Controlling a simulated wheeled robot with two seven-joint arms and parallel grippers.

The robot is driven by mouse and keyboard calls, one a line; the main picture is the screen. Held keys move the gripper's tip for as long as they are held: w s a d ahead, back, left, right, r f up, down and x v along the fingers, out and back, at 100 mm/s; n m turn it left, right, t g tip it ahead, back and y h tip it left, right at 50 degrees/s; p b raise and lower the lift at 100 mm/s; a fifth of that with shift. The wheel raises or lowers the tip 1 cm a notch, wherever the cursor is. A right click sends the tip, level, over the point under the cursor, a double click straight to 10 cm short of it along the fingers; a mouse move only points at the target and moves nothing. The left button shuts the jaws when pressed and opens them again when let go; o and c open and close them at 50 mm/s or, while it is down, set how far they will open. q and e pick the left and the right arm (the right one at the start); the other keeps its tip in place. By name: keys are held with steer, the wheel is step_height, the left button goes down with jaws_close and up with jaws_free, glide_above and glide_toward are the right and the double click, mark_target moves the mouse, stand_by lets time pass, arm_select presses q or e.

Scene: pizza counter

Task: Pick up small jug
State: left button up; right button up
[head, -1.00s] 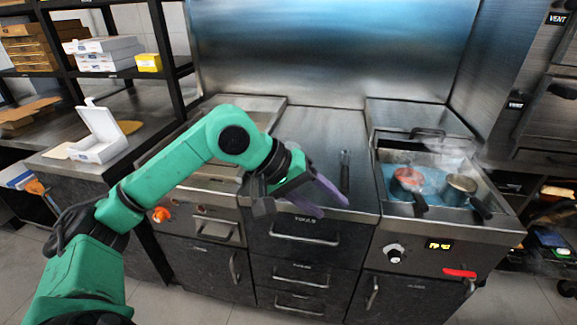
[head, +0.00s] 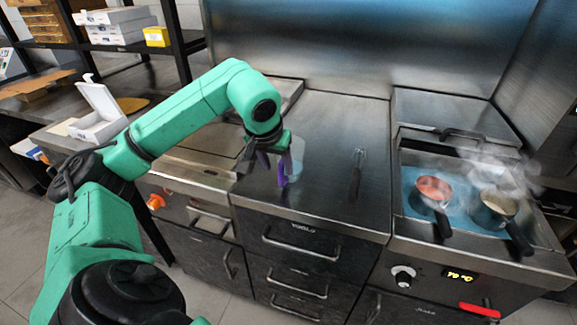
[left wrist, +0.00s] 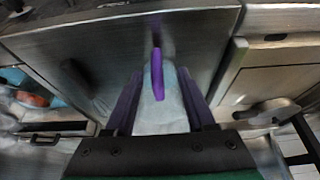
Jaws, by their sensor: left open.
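The small jug (head: 298,152) is pale, bluish and see-through, and stands on the steel counter just right of my left gripper in the head view. My left gripper (head: 273,168) is open and points down at the counter, partly covering the jug. In the left wrist view the jug (left wrist: 160,115) shows between the two purple fingers, with a purple strip, apparently its handle, in the middle. Whether the fingers touch it I cannot tell. My right gripper is out of view.
A dark whisk-like utensil (head: 357,172) lies on the counter to the right. Further right, a steaming blue basin (head: 415,160) holds a red pan (head: 433,188) and a grey pan (head: 497,203). An open white box (head: 98,125) stands at the left.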

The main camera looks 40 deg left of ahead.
mark_target(283, 175)
arm_select(q)
steer(key=p+x, duration=0.1)
steer(key=x, duration=0.5)
steer(key=shift+w+d+r, duration=0.1)
steer(key=shift+w+d, duration=0.05)
steer(key=shift+w+f, duration=0.15)
steer(key=shift+f, duration=0.3)
jaws_close()
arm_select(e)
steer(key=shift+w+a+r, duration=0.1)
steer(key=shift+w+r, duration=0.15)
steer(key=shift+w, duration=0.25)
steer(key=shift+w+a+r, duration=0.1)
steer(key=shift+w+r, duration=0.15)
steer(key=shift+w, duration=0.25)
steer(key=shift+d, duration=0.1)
